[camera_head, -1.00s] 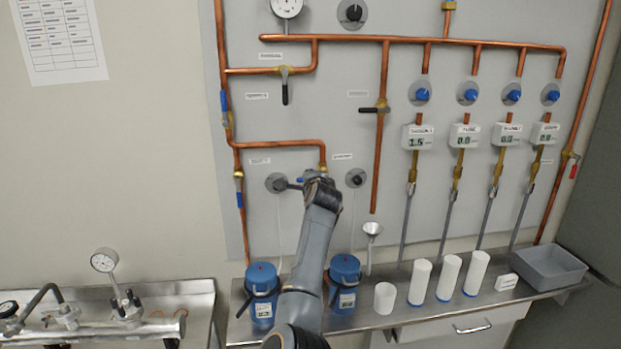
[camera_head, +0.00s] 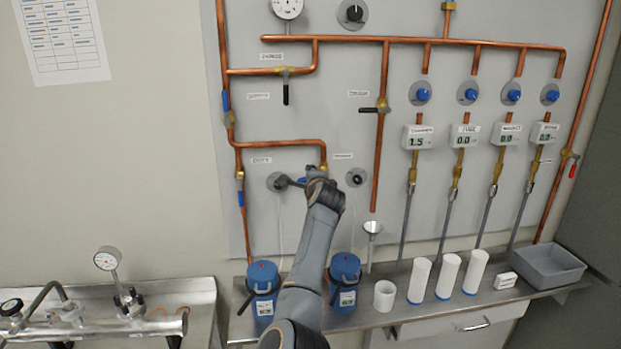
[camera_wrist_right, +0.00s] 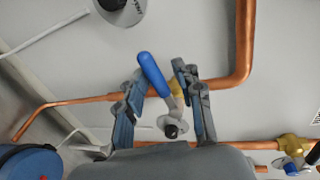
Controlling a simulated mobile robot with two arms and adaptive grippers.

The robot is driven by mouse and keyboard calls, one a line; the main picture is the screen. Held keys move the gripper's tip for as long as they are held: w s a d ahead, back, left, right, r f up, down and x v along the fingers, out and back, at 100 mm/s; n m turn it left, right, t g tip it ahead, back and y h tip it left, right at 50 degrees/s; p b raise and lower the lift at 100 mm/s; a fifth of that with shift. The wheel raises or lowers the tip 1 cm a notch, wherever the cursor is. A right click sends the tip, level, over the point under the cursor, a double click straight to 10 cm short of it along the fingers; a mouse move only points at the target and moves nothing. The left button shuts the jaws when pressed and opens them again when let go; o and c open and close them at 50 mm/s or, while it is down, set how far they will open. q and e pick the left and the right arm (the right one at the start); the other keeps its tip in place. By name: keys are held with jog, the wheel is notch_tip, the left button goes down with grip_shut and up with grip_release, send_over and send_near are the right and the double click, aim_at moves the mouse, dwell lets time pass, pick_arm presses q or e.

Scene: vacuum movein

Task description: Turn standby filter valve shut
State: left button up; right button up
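A valve with a blue lever (camera_wrist_right: 153,74) and brass body (camera_wrist_right: 179,88) is in the right wrist view. In the head view my right gripper (camera_head: 312,181) is at the panel, at the lower end of a copper pipe, and mostly hides this valve; a bit of blue lever (camera_head: 304,181) shows. The valve labels are too small to read surely. My left gripper is out of view.
A round port (camera_head: 277,182) and a dark knob (camera_head: 356,177) flank the gripper. Copper pipes run close above.

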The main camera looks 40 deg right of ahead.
jog(key=shift+r, duration=0.25)
jog(key=shift+s, duration=0.1)
jog(key=v, duration=1.2)
jog(key=shift+f, duration=0.1)
